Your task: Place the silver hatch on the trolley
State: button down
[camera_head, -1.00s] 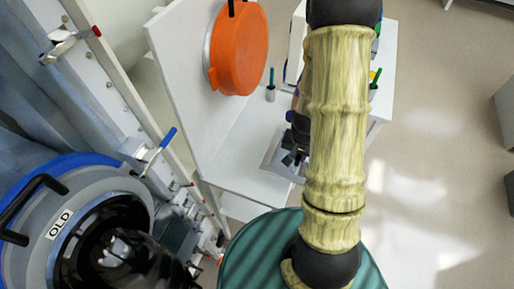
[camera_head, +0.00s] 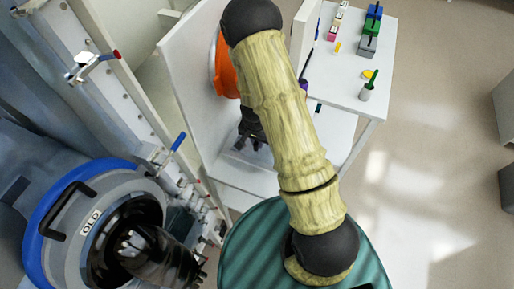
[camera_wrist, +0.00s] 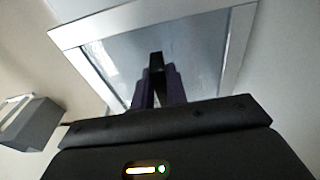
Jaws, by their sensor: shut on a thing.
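My gripper (camera_wrist: 157,72) is shut on the silver hatch (camera_wrist: 205,58), a square panel with a pale metal frame and a grey-blue face. In the wrist view the hatch sits tilted beyond the dark fingers, and the exact grip point is hard to see. In the head view my gripper (camera_head: 252,128) is partly behind my arm, close to the white upright board, and the hatch cannot be made out clearly there. A low white surface (camera_head: 238,178) lies below the gripper; I cannot tell whether it or the white table (camera_head: 345,80) is the trolley.
An orange round lid (camera_head: 222,75) on the white board is partly hidden by my arm. The white table carries small coloured blocks (camera_head: 368,28) and a grey cup (camera_head: 366,92) with a green-handled item. A port marked OLD (camera_head: 88,222) is at lower left. Open floor lies right.

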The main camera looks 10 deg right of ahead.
aim_at(258, 150)
jog(key=shift+d+f, duration=0.1)
jog(key=shift+f, duration=1.5)
jog(key=shift+f+p, duration=0.85)
jog(key=shift+f, duration=0.55)
jog(key=shift+p, duration=0.4)
jog(key=shift+w+f, duration=0.1)
jog(key=shift+f, duration=0.25)
jog(key=c, duration=1.4)
grip_release()
